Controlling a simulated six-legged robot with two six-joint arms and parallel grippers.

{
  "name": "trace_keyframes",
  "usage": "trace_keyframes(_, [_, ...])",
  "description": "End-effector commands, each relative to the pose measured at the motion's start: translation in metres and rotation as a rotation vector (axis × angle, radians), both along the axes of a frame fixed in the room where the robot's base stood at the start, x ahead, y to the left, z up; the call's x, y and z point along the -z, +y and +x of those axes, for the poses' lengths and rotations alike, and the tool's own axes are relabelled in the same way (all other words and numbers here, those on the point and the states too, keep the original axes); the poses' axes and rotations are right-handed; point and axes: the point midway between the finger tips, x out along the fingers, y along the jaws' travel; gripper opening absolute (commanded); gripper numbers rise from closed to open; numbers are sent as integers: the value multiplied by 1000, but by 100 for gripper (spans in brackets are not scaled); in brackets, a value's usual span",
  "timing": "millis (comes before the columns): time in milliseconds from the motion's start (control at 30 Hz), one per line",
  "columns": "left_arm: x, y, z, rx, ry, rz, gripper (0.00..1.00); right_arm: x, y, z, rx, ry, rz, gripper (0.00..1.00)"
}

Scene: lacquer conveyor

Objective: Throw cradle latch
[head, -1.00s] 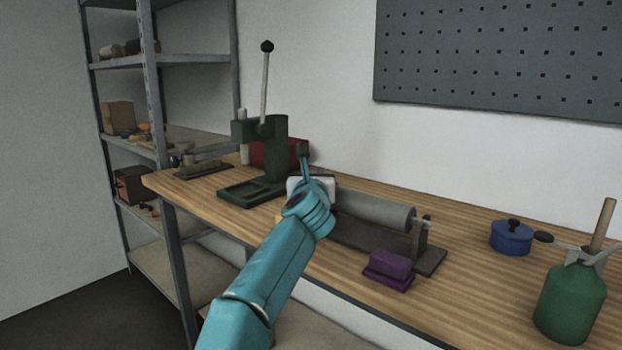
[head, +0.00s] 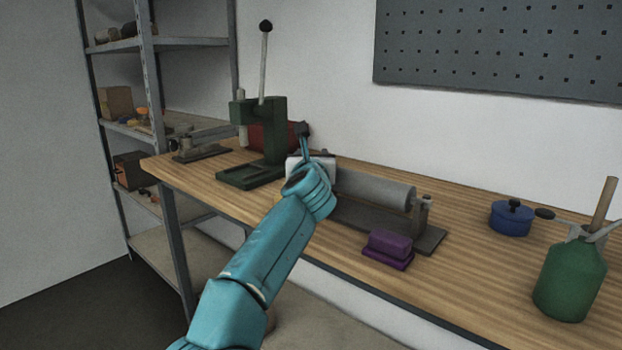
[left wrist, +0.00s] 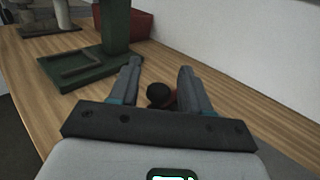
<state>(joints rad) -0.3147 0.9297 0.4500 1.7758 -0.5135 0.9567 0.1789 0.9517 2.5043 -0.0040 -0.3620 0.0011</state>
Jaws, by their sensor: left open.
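The cradle (head: 432,240) is a dark base on the bench holding a grey cylinder (head: 375,190) lying lengthwise. My left gripper (head: 305,150) is at the cradle's left end, and my wrist hides that end. A dark round knob (head: 302,128) shows just at the gripper's fingers; it looks like the latch handle's end. In the left wrist view the knob (left wrist: 159,95) lies between the two fingers of the open gripper (left wrist: 157,78), with a gap on both sides. I cannot tell the latch's position. My right gripper is not in view.
A green lever press (head: 262,140) stands behind and left of my gripper, with a red box (head: 270,136) beside it. A purple block (head: 388,248) lies in front of the cradle. A blue pot (head: 511,220) and green bottle (head: 570,280) stand at the right.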

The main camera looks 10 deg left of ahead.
Motion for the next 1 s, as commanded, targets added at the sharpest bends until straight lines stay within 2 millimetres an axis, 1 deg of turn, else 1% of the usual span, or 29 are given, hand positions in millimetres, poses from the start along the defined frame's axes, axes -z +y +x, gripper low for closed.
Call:
trace_keyframes(33, [8, -2, -7, 3, -3, 1, 47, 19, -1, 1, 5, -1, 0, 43])
trace_keyframes(100, [10, -3, -18, 1, -4, 1, 47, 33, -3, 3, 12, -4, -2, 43])
trace_keyframes(233, [11, -9, -46, 3, -4, 0, 47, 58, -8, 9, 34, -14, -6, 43])
trace_keyframes(367, [8, -15, -77, 4, -4, 0, 47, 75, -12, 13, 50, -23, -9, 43])
trace_keyframes(500, [4, -23, -109, 4, -2, 0, 47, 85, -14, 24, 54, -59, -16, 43])
trace_keyframes(600, [4, -26, -127, 4, -2, 0, 47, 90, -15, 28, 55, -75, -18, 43])
trace_keyframes(700, [2, -29, -140, 3, -1, 0, 47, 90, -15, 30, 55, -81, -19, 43])
trace_keyframes(833, [2, -30, -148, 2, -1, 0, 47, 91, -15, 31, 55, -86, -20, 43])
trace_keyframes(1000, [1, -30, -150, 1, 0, 0, 47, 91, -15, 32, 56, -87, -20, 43])
